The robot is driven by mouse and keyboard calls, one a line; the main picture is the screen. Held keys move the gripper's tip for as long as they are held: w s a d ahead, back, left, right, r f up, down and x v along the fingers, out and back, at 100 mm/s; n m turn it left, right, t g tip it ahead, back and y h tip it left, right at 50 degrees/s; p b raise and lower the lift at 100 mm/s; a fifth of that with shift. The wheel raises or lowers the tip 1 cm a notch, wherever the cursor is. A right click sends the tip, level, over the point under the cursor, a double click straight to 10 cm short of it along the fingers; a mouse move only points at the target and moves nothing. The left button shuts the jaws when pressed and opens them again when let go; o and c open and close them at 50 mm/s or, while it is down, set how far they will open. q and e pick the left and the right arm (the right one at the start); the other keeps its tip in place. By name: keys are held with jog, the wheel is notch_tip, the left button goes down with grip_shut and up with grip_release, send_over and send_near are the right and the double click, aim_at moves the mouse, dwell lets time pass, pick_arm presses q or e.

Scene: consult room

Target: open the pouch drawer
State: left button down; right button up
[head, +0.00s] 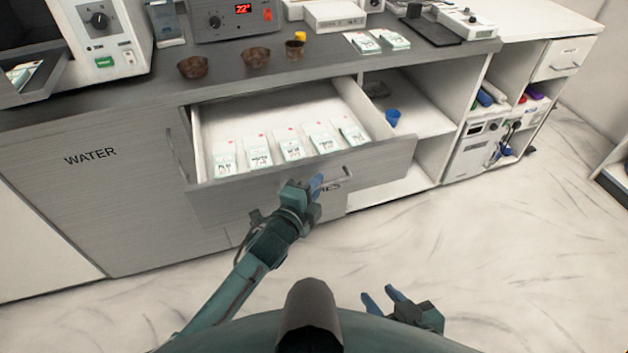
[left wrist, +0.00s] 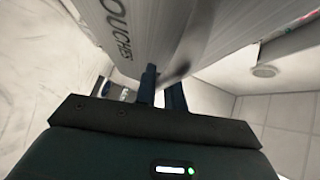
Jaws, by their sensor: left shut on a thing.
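The pouch drawer (head: 230,203) is pulled well out of the counter in the head view, with several pouches (head: 291,146) in a row inside. Its grey front carries lettering, partly hidden by my left gripper in the head view; "OUCHES" shows on the drawer front (left wrist: 130,30) in the left wrist view. My left gripper (head: 318,185) is shut on the drawer's handle (head: 338,178), at the right part of the front. The handle (left wrist: 185,60) also shows at the fingers of my left gripper (left wrist: 161,90) in the left wrist view. My right gripper (head: 384,298) is open and empty, low over the floor.
Brown bowls (head: 193,67) and a small yellow-topped cup (head: 294,48) stand on the counter (head: 130,90) above. An open shelf with a blue cup (head: 392,117) lies right of the drawer. The floor (head: 480,270) in front is clear.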

pick_arm(q)
jog(key=shift+s, duration=0.35)
jog(key=c, duration=1.8)
grip_release()
jog(key=shift+o, duration=0.2)
jog(key=shift+s, duration=0.1)
jog(key=v, duration=1.3)
jog(key=shift+p, duration=0.3)
